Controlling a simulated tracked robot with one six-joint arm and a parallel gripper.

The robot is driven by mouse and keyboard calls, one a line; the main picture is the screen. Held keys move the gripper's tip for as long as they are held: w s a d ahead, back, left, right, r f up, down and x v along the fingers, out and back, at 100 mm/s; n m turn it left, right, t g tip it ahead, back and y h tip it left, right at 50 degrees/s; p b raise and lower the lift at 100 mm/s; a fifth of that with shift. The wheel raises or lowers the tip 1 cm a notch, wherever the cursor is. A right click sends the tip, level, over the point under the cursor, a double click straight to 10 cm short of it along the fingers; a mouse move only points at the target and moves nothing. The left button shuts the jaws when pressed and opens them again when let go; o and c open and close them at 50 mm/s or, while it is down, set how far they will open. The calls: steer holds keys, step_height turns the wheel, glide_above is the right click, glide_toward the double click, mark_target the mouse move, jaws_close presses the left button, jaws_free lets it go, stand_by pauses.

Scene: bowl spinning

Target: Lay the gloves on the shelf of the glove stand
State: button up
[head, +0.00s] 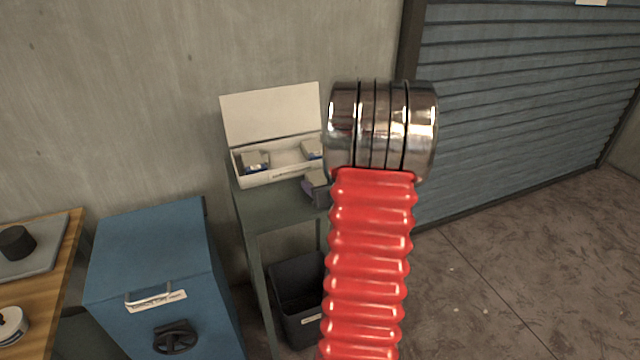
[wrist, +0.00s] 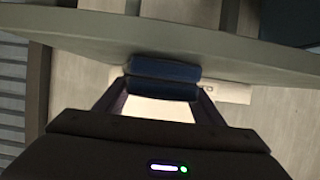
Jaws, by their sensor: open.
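A grey-green stand (head: 275,215) against the wall appears to be the glove stand; its top carries an open white box (head: 270,176). Small grey items (head: 254,161) lie in the box; I cannot tell whether they are gloves. A grey and purple piece (head: 317,187) shows at the box's front right, partly behind my arm; I cannot tell whether it is part of my gripper. In the wrist view my gripper (wrist: 163,80) is open, its blue pads beside a grey-green board edge (wrist: 90,42). I see no glove held. My arm hides the stand's right side in the head view.
A blue cabinet (head: 150,265) stands left of the stand, with a wooden bench (head: 60,290) farther left. A dark bin (head: 297,300) sits low in the stand. A blue slatted shutter (head: 520,90) is behind at right. Floor at right is clear.

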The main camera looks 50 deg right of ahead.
steer(key=shift+r, duration=0.15)
steer(key=shift+s+a+r, duration=0.3)
steer(key=shift+s, duration=0.3)
steer(key=v, duration=1)
steer(key=shift+s+a, duration=0.15)
steer(key=shift+s, duration=0.1)
steer(key=shift+r, duration=0.15)
